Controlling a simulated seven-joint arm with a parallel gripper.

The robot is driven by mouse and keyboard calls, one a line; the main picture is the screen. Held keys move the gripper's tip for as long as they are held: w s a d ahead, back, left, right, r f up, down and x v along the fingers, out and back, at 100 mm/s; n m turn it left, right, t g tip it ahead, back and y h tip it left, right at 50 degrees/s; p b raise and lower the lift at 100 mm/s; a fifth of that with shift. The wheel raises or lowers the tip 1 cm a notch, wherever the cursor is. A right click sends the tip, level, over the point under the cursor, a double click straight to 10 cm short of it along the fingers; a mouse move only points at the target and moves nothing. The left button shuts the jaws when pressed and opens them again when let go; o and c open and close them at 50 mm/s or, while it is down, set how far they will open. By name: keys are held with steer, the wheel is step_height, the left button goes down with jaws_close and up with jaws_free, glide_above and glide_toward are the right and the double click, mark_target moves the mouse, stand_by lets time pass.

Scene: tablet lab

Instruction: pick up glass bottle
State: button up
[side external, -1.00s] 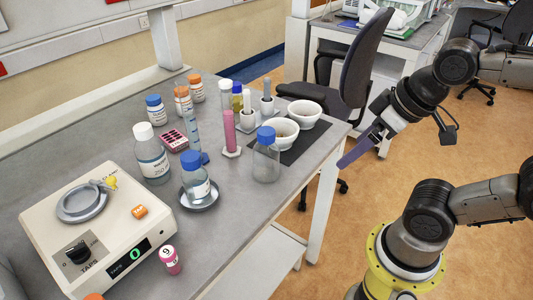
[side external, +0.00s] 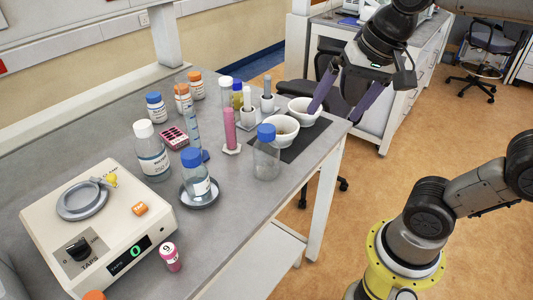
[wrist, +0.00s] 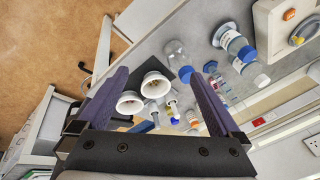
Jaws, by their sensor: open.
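A clear, empty-looking glass bottle (side external: 266,162) with a blue cap stands upright near the table's right edge in the side view. It also shows in the wrist view (wrist: 176,54), above and right of centre. A second blue-capped bottle (side external: 196,184), with a label, stands on a round dish. A larger white-capped, labelled bottle (side external: 152,158) stands behind it. My gripper (side external: 331,117) is open with nothing between its purple fingers. It is above and right of the clear bottle, near the bowls, and touches no bottle. Its fingers frame the wrist view (wrist: 158,73).
Two white bowls (side external: 304,112) stand on a dark mat beside the clear bottle. A pink cylinder (side external: 230,132) and several small bottles stand behind and left of it.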

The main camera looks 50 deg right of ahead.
steer(key=w+r+m+g, duration=0.1)
steer(key=w+m, duration=0.2)
steer(key=w, duration=0.4)
steer(key=m+g, duration=0.2)
glide_toward(265, 127)
steer(key=shift+s, duration=0.65)
steer(key=w+f+g, duration=0.1)
steer(key=w+f, duration=0.1)
steer(key=shift+f, duration=0.3)
step_height(265, 127, down, 9)
steer(key=shift+r, duration=0.15)
steer(key=shift+s+f, duration=0.1)
steer(key=shift+f, duration=2.9)
steer(key=shift+r, duration=0.1)
steer(key=c, duration=1.5)
steer(key=shift+o, duration=0.2)
steer(key=shift+r, duration=0.1)
